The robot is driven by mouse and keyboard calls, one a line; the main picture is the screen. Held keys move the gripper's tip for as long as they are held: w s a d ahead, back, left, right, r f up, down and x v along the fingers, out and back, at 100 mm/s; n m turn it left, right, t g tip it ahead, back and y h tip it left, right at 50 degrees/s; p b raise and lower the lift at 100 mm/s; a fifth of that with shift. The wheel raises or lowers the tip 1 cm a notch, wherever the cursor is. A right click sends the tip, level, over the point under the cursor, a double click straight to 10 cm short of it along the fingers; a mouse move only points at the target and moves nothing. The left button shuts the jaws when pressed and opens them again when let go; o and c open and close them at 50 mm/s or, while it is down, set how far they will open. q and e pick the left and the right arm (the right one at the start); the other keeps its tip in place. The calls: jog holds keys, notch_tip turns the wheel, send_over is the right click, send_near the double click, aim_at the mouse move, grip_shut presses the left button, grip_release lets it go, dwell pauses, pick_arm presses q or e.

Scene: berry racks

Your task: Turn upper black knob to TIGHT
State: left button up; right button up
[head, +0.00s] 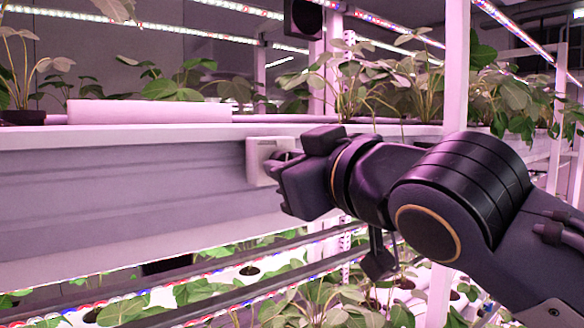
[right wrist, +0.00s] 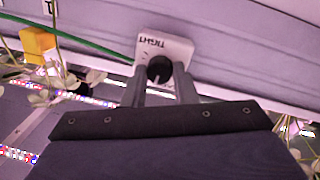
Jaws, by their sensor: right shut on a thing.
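The upper black knob (right wrist: 159,69) sits on a white plate (right wrist: 170,46) with the word TIGHT on it, upside down in the right wrist view. The plate also shows in the head view (head: 258,160), fixed to the side of the upper rack. My right gripper (right wrist: 160,78) is at the knob, with one finger on each side, shut on it. In the head view my right gripper (head: 288,178) covers most of the knob. The knob's pointer cannot be made out clearly. My left gripper is not in view.
The long pale rack side (head: 120,185) runs behind the plate. Plants (head: 375,85) stand on the upper rack, and more plants (head: 130,305) grow below among light strips. A white post (head: 455,70) rises behind my right arm. A yellow object (right wrist: 38,44) shows at the wrist view's left.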

jog(key=m+g+b, duration=0.1)
jog(key=m, duration=0.8)
jog(key=m+y+b, duration=0.1)
jog(key=m+b, duration=0.1)
jog(key=m, duration=0.8)
jog(key=shift+w+d+g, duration=0.1)
jog(key=shift+d+g, duration=0.05)
jog(key=shift+g, duration=0.25)
dwell(0.4)
jog(key=o, duration=1)
jog(key=shift+r, duration=0.1)
jog(key=shift+b, duration=0.3)
jog(key=b+v, duration=0.1)
jog(key=v, duration=0.7)
